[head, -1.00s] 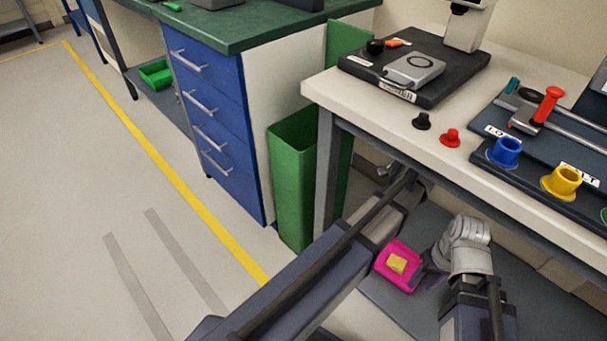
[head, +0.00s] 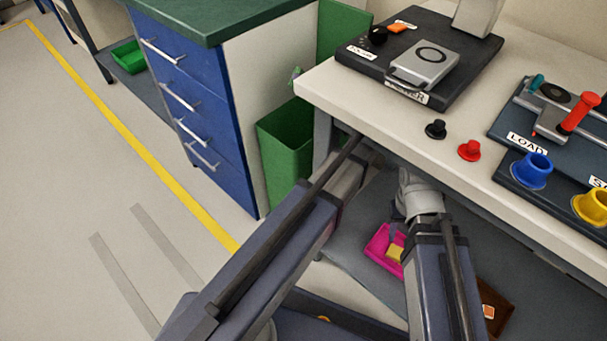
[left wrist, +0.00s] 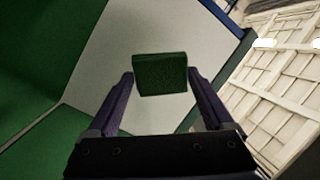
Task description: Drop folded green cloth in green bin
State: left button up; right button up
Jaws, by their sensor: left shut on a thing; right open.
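The folded green cloth (left wrist: 160,74) is a small dark green block held between the purple fingertips of my left gripper (left wrist: 160,85) in the left wrist view. A pale panel lies behind it, with large green surfaces at the left. The green bin (head: 290,158) stands open-topped between the blue drawer cabinet and the light table in the head view. My left arm reaches toward it there, but the left gripper is hidden or unclear. My right gripper (head: 394,236) is open, partly hidden by its arm, below the table beside the pink tray.
The pink tray (head: 376,252) with a yellow block (head: 395,252) sits on the low shelf under the table (head: 345,105). The table edge is close to both arms. The blue drawer cabinet (head: 190,100) borders the bin. Open floor lies at the left.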

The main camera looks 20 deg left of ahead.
pick_arm(q)
notch_tip(320, 180, down, 6)
jog(key=b, duration=0.5)
jog(key=shift+r, duration=0.25)
jog(key=o, duration=0.9)
jog(key=shift+o, duration=0.2)
jog(key=d, duration=0.8)
jog(key=shift+s, duration=0.25)
jog(key=shift+a, duration=0.1)
